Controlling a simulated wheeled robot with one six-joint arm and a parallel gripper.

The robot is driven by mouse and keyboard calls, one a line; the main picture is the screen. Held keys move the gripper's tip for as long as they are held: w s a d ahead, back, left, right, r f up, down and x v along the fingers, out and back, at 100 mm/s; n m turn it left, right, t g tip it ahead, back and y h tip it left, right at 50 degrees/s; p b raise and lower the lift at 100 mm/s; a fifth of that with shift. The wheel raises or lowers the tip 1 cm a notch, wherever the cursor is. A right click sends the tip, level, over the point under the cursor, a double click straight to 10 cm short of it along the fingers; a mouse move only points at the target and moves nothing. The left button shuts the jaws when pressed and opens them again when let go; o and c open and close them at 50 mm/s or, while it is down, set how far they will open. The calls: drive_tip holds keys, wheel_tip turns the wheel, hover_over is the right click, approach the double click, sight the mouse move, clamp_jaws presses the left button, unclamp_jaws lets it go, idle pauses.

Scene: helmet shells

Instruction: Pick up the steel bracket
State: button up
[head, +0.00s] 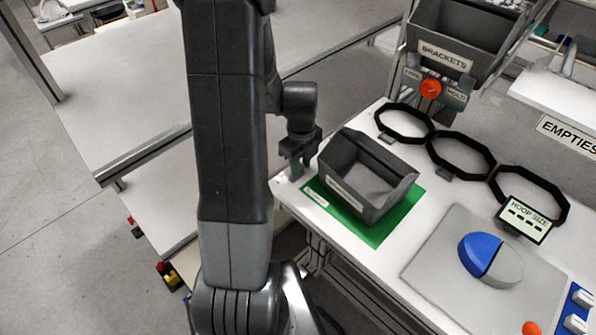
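My gripper (297,165) hangs at the left end of the white worktable, left of a dark grey bin (375,207) on a green mat (400,232). It looks small and dark here, and I cannot tell whether its fingers are apart or hold anything. I cannot make out a steel bracket in this view.
Three black octagonal hoops (460,155) stand behind the mat. My arm hides part of the left.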

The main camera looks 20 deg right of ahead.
clamp_jaws()
